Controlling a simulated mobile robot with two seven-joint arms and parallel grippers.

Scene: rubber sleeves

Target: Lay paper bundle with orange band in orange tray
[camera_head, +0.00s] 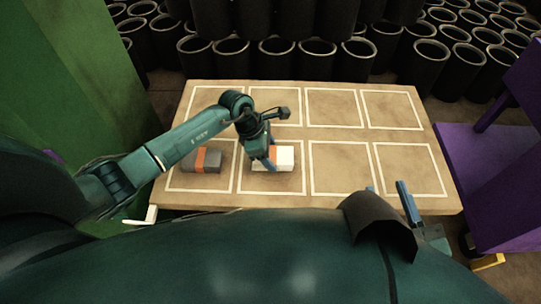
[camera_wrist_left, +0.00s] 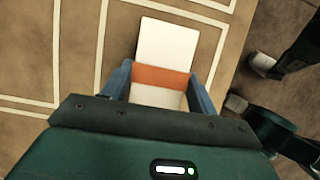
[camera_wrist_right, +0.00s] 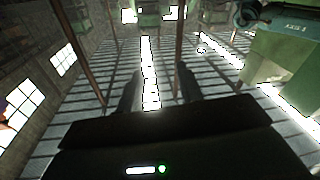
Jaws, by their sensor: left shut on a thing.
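The paper bundle (camera_head: 285,157), a white block with an orange band, lies on the table in a front-row marked square, second from the left. My left gripper (camera_head: 270,157) is over it. In the left wrist view the fingers (camera_wrist_left: 160,74) are shut on the bundle's two sides at the orange band (camera_wrist_left: 161,77), and its white end (camera_wrist_left: 166,42) sticks out beyond them. My right gripper (camera_head: 390,196) is at the table's front edge. Its fingers (camera_wrist_right: 158,88) stand apart with nothing between them. No orange tray shows in any view.
A dark grey block with an orange band (camera_head: 203,159) lies in the square to the left. The other squares on the table (camera_head: 310,134) are empty. Black sleeves (camera_head: 284,58) stand behind the table, a purple stand (camera_head: 482,160) at right, a green panel (camera_head: 85,60) at left.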

